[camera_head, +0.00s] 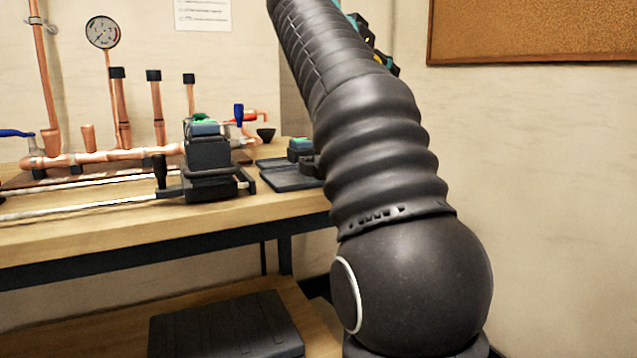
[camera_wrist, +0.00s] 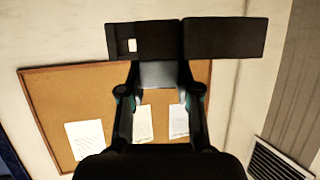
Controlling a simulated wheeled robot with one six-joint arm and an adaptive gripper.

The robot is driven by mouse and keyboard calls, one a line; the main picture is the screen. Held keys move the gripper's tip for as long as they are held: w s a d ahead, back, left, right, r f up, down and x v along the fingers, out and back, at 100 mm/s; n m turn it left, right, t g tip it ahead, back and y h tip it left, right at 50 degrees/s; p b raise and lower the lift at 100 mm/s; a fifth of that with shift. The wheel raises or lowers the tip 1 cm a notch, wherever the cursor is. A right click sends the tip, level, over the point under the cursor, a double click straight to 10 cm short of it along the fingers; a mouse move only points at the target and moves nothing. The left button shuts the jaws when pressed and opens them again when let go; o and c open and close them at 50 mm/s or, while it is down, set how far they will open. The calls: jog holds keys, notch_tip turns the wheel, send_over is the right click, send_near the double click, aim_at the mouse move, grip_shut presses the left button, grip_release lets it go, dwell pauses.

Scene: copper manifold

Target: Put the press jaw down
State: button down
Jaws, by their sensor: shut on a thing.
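In the wrist view my gripper (camera_wrist: 160,75) is shut on a dark, blocky piece, which I take to be the press jaw (camera_wrist: 225,38). The piece lies crosswise at the fingertips, extends past both fingers and has a small pale opening on its left part. It is held up in front of the wall, clear of any surface in that view. In the head view my arm rises past the top edge, and the held piece cannot be made out there.
The wooden bench (camera_head: 275,208) bears copper pipework (camera_head: 105,156), a black fixture with a green top (camera_head: 208,160) and a flat black tray (camera_head: 290,181) with a dark, green-topped item. A black case (camera_head: 225,328) lies below. A corkboard (camera_wrist: 60,95) hangs on the wall.

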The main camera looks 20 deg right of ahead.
jog(key=w+a, duration=0.1)
jog(key=w+a+f+n+t, duration=0.1)
jog(key=a, duration=0.1)
jog(key=shift+w+a+f+b, duration=0.15)
jog(key=shift+w+a+f, duration=0.2)
jog(key=shift+w+f, duration=1.4)
jog(key=shift+w+a+f+b, duration=0.15)
jog(key=shift+w+a+f, duration=0.25)
jog(key=shift+w+f, duration=1.3)
jog(key=shift+w+a+f+b, duration=0.15)
jog(key=shift+w+a+f, duration=0.2)
jog(key=shift+w+f, duration=1.4)
jog(key=shift+f+b, duration=0.3)
jog(key=shift+b, duration=0.05)
jog(key=shift+f+b, duration=0.25)
jog(key=shift+b, duration=0.05)
jog(key=c, duration=0.8)
grip_release()
jog(key=shift+y, duration=0.3)
